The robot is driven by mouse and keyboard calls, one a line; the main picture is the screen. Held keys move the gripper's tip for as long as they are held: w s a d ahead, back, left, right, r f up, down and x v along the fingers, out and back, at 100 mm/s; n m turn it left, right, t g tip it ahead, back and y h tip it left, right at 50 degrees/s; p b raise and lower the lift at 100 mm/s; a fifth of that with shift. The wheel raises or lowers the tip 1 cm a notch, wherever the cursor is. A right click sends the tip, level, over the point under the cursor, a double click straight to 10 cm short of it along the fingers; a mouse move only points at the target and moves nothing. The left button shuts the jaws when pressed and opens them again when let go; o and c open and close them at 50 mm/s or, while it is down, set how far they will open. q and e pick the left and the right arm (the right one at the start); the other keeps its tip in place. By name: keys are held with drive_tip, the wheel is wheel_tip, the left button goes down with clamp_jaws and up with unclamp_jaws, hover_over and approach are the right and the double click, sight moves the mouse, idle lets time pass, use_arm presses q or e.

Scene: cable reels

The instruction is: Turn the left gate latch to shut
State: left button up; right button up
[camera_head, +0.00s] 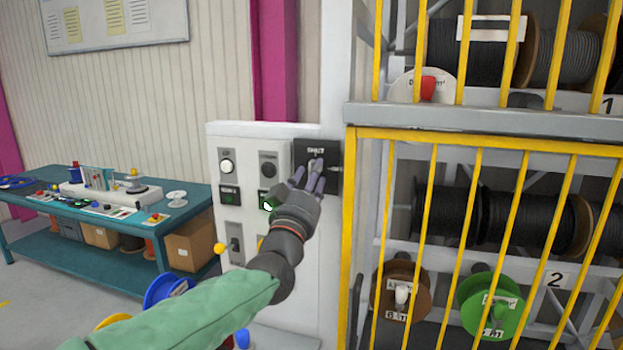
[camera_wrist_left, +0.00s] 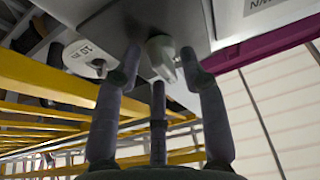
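The latch plate (camera_head: 332,160) is a black square with white lettering that seems to read "SHUT", at the top right of the grey control panel. In the left wrist view its pale grey knob (camera_wrist_left: 162,50) points down between my fingertips. My left gripper (camera_head: 311,178) is in front of the plate and hides part of it and most of the knob in the head view. In the wrist view the left gripper (camera_wrist_left: 161,58) has its fingers spread on both sides of the knob, with a small gap on the left; contact on the right is unclear. My right gripper is out of view.
The grey control panel (camera_head: 240,143) carries other switches and buttons. A yellow barred gate (camera_head: 348,240) and racks of cable reels stand right of it. A teal bench (camera_head: 120,224) with small parts is at left. Blue and yellow reels lie low near my forearm.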

use_arm(q)
drive_tip(key=shift+s, duration=0.1)
drive_tip(key=v, duration=1.2)
idle(0.4)
